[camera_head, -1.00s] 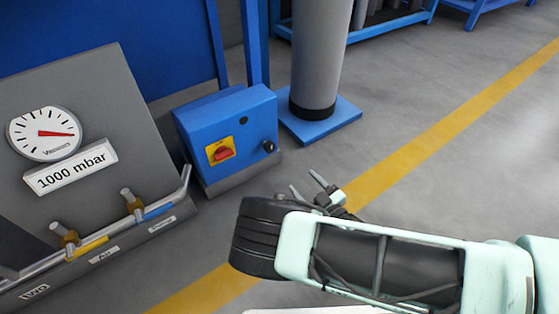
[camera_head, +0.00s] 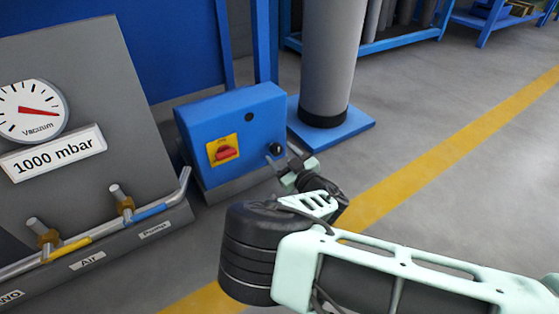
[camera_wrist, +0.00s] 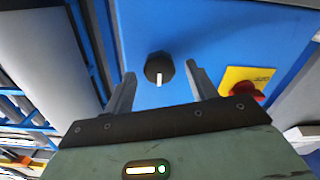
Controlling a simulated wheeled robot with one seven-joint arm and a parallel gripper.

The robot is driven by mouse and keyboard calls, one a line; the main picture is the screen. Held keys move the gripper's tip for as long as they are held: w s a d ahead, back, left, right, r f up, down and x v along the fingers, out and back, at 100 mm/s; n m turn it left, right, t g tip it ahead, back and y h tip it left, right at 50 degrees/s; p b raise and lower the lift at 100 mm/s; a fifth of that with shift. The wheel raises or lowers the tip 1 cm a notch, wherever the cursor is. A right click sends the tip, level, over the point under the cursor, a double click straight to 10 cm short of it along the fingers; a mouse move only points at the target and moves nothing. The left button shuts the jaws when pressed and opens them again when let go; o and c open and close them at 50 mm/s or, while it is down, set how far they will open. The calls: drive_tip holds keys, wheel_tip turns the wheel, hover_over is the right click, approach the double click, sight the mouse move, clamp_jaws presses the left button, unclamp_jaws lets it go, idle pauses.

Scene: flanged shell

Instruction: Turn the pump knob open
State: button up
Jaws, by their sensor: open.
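A black round knob (camera_head: 276,149) with a white mark is on the front of a blue box (camera_head: 205,121). In the wrist view the knob (camera_wrist: 159,68) lies between and just beyond the fingertips, its white mark pointing down in the picture. My gripper (camera_head: 288,161) is open and empty, its fingers in front of the box; I cannot tell whether they touch the knob. In the wrist view the two fingers (camera_wrist: 160,72) reach toward the blue face. A valve (camera_head: 121,199) stands above a label reading "Pump" (camera_head: 155,229) on the grey panel.
A red switch (camera_head: 226,153) on a yellow plate sits left of the knob. A gauge (camera_head: 30,110) above a "1000 mbar" label is on the grey panel (camera_head: 118,120). A second valve (camera_head: 40,230) stands near the "Air" label. A grey column (camera_head: 330,60) stands behind the box. Floor at right is clear.

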drive_tip(key=shift+x, duration=0.85)
drive_tip(key=shift+c, duration=0.4)
drive_tip(key=c, duration=0.9)
